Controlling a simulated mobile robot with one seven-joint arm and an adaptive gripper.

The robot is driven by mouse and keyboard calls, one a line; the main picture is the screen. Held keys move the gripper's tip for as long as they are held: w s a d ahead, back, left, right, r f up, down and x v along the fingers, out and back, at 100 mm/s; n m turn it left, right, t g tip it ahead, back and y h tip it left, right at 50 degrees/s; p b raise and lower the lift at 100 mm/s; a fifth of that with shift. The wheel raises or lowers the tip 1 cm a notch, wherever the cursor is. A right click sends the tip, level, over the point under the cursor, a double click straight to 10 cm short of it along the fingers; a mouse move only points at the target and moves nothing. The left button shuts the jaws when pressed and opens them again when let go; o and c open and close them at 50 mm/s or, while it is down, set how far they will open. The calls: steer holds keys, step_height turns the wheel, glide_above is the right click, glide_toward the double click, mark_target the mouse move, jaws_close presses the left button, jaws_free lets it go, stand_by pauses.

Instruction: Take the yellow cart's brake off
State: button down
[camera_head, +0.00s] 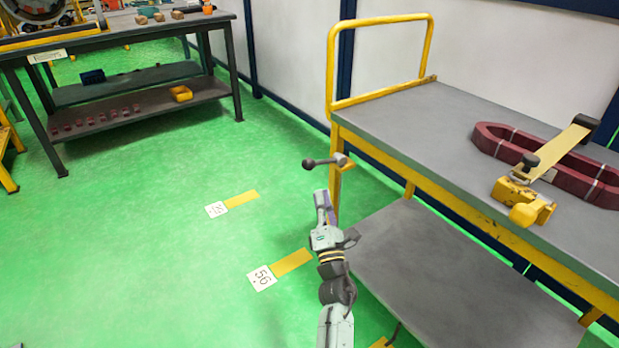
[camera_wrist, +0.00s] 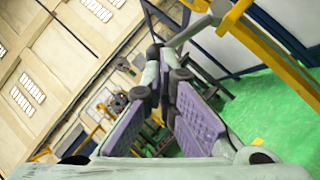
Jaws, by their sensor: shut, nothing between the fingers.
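The yellow cart (camera_head: 431,209) stands on the right, with a grey top and a grey lower shelf. Its brake lever (camera_head: 324,161) sticks out to the left from the near-left post, roughly level, with a dark ball knob (camera_head: 308,164) at its free end. My gripper (camera_head: 321,196) is just below the lever, pointing up at it, with its fingers shut and empty. In the wrist view the purple-padded fingers (camera_wrist: 166,72) meet at their tips. The lever's pale rod (camera_wrist: 195,28) passes just beyond the tips; whether they touch it I cannot tell.
A dark workbench (camera_head: 150,35) stands at the back left. The green floor left of the cart is clear, with floor markers (camera_head: 262,277).

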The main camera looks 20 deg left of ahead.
steer(key=s+a+f+n+g+y, duration=0.3)
steer(key=f+n, duration=0.4)
steer(key=shift+a+f, duration=0.15)
steer(key=shift+a, duration=0.05)
steer(key=w+a+r+p, duration=0.4)
steer(key=w+r, duration=0.3)
steer(key=w, duration=0.1)
steer(key=shift+w, duration=0.25)
steer(key=shift+d, duration=0.1)
steer(key=shift+r, duration=0.15)
